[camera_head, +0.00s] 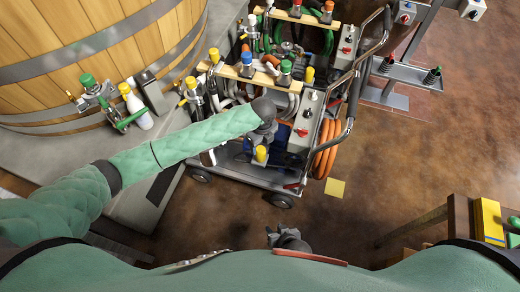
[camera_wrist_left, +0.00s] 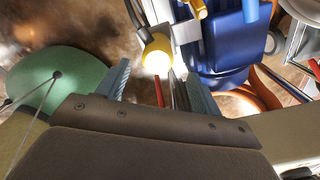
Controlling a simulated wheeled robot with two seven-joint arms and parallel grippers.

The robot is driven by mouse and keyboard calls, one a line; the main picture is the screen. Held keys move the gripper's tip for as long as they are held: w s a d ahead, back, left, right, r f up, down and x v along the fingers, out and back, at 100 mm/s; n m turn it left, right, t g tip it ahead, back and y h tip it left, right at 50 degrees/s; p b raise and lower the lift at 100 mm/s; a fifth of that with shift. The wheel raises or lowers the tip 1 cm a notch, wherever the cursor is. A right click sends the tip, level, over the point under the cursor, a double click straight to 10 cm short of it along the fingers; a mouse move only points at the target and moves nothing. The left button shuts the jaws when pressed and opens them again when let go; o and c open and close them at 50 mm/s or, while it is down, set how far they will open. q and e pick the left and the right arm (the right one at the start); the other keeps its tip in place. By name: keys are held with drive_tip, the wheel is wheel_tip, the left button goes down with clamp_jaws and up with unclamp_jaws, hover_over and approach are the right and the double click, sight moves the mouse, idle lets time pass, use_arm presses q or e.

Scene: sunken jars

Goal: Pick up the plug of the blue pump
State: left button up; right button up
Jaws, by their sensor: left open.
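The blue pump (camera_wrist_left: 228,42) sits low in the cart, with its body at the upper right of the left wrist view. In the head view my left arm hides much of it. A yellow-ended piece (camera_wrist_left: 157,52), which looks like the plug, is beside the pump; it also shows in the head view (camera_head: 261,154). My left gripper (camera_head: 263,140) is open above the cart's near end. In the left wrist view its fingers (camera_wrist_left: 160,84) stand apart, with the yellow end just beyond them. My right gripper (camera_head: 289,238) is low in the head view, away from the cart; its jaws are unclear.
The wheeled cart (camera_head: 240,176) carries hoses, valves and yellow-capped fittings. Orange hose (camera_head: 328,148) hangs on its right side. A wooden vat (camera_head: 95,40) stands at the upper left, with a white bottle (camera_head: 136,106) nearby. The brown floor (camera_head: 400,160) at right is mostly clear.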

sight(260, 149)
use_arm(q)
drive_tip(key=shift+f, duration=1.1)
drive_tip(key=f, duration=0.4)
drive_tip(key=shift+a, duration=0.35)
drive_tip(key=shift+f, duration=0.35)
drive_tip(key=c, duration=1.1)
drive_tip(key=shift+c, duration=0.4)
use_arm(e)
drive_tip(key=shift+s+f, duration=0.35)
drive_tip(key=shift+s, duration=0.2)
